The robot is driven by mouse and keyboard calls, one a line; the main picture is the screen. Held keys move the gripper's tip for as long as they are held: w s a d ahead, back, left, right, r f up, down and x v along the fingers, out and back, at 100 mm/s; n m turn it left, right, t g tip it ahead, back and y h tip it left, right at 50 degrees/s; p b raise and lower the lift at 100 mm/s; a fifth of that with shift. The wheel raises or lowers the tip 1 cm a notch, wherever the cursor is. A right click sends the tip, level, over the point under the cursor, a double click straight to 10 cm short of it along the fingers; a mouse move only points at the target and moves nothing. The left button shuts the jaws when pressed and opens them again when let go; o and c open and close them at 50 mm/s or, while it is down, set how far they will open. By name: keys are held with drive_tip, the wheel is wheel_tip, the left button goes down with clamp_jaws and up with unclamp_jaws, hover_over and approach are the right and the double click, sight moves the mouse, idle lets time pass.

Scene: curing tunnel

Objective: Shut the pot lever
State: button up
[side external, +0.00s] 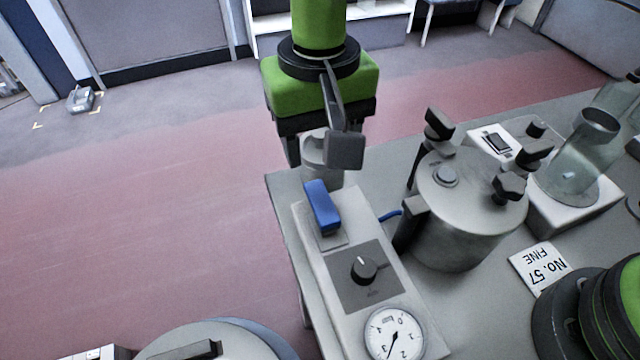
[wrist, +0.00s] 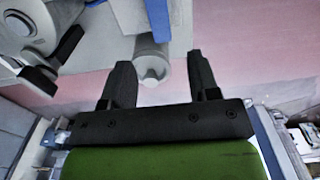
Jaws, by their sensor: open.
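The blue lever (side external: 322,207) sits on the top of a pale control box (side external: 336,287), at the end nearest my gripper. It points roughly along the box's length; how it is seated is hard to tell. It also shows at the top of the wrist view (wrist: 158,18). The grey metal pot (side external: 462,215) stands right of the box, with a blue hose between them. My gripper (side external: 318,158) is open and empty, just beyond the lever end of the box. In the wrist view its fingers (wrist: 160,72) stand either side of a pale cylinder (wrist: 152,62), contact unclear.
The box carries a black knob (side external: 364,268) and a gauge (side external: 394,334). Black clamp knobs rise from the pot lid. A glass vessel (side external: 580,158), a "No. 57 Fine" card (side external: 538,268) and dark discs (side external: 562,325) lie to the right.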

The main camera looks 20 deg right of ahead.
sight(320, 198)
wheel_tip(320, 198, down, 9)
drive_tip(key=shift+f, duration=0.2)
idle(0.3)
drive_tip(key=c, duration=0.9)
